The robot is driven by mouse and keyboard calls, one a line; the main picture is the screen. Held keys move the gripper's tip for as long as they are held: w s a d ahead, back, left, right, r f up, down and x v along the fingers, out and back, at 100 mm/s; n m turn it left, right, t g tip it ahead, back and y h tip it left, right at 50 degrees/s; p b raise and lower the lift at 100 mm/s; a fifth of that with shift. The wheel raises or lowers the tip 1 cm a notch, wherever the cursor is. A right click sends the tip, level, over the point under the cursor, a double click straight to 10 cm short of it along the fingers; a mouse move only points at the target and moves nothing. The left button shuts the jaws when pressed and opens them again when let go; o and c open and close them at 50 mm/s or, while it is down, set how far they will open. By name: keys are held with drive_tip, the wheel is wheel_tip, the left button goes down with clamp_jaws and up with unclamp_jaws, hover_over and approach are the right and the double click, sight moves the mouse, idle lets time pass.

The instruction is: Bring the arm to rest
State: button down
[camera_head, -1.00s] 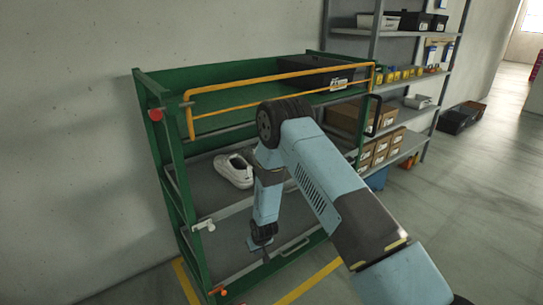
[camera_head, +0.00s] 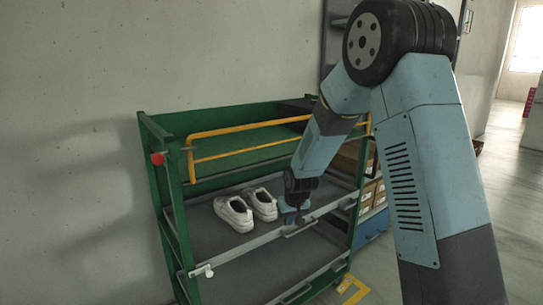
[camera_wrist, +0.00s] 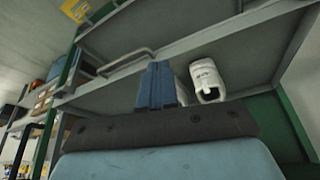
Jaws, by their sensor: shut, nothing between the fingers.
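My gripper (camera_head: 297,217) hangs at the front edge of the green rack's middle shelf, just right of the shoes in the head view. It also shows in the wrist view (camera_wrist: 160,75), where its blue fingers are together with nothing between them. A pair of white shoes (camera_head: 235,214) stands on the middle shelf, apart from my gripper as far as I can tell. In the wrist view one white shoe (camera_wrist: 207,80) shows right of the fingers, and the fingers partly hide the other.
The green rack (camera_head: 167,215) has a yellow rail (camera_head: 240,136) along its top and a handle on the shelf front. Shelving with cartons stands behind my arm at the right. The grey floor (camera_head: 519,200) at the right is clear.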

drive_tip(key=s+d+r+m, duration=0.1)
drive_tip(key=s+d+r, duration=0.5)
drive_tip(key=r, duration=0.4)
drive_tip(key=s+d+r+m, duration=0.1)
drive_tip(key=s+d+r, duration=0.4)
drive_tip(key=s+r, duration=0.35)
drive_tip(key=s+d+r, duration=0.2)
drive_tip(key=s, duration=0.5)
drive_tip(key=s+d+r+m+h, duration=0.1)
drive_tip(key=s+d+r, duration=0.1)
drive_tip(key=s, duration=0.4)
drive_tip(key=s+d+r+t, duration=0.1)
drive_tip(key=s+d+r, duration=0.1)
drive_tip(key=s, duration=0.5)
drive_tip(key=shift+s+d+r+m, duration=0.3)
drive_tip(key=shift+s+r, duration=0.05)
drive_tip(key=shift+r, duration=0.45)
